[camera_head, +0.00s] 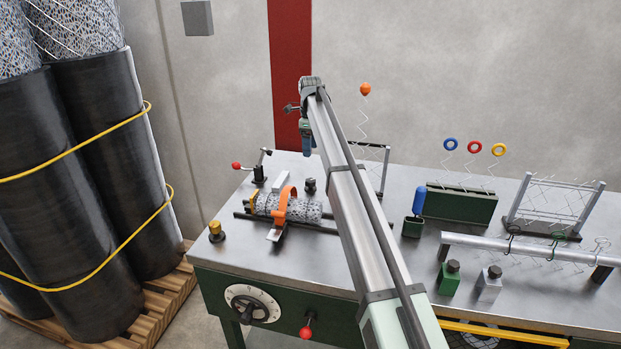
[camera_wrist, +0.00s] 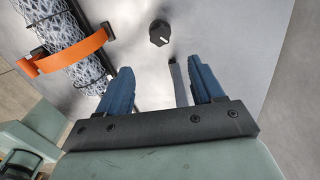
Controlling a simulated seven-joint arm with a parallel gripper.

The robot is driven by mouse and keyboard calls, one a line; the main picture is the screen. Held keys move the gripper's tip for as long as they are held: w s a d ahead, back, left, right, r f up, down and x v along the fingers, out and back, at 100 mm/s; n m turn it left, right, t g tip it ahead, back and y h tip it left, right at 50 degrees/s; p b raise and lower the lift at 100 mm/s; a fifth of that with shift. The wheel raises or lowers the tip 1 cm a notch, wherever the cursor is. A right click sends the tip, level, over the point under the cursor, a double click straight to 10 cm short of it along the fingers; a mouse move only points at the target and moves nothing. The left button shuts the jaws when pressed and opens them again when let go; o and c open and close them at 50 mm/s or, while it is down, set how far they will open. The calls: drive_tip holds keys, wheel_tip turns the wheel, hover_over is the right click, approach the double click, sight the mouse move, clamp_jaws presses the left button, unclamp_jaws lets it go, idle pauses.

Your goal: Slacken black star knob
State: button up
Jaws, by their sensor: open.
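A small black knob (camera_head: 310,185), which looks like the star knob, stands on the steel tabletop just behind the mesh roll. It also shows in the wrist view (camera_wrist: 160,33), top centre, dark with a light mark; its lobes are too small to tell clearly. My gripper (camera_head: 308,145) is above the rear of the table, beyond the knob in the head view. In the wrist view its two blue fingers (camera_wrist: 160,66) are spread apart with nothing held. The knob lies ahead of the fingertips, apart from them.
A mesh roll (camera_head: 305,210) under an orange strap (camera_head: 283,206) lies left of the knob. A red-tipped lever (camera_head: 237,166) and yellow button (camera_head: 215,231) are nearby. A grey strip (camera_wrist: 180,82) shows between my fingers. A blue-handled tool (camera_head: 419,201) stands right of my arm.

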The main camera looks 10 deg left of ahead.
sight(310, 179)
wheel_tip(310, 179, down, 13)
drive_tip(key=shift+f, duration=0.1)
idle(0.5)
drive_tip(key=shift+c, duration=0.5)
drive_tip(key=c, duration=1)
drive_tip(key=shift+o, duration=0.2)
drive_tip(key=shift+n, duration=0.3)
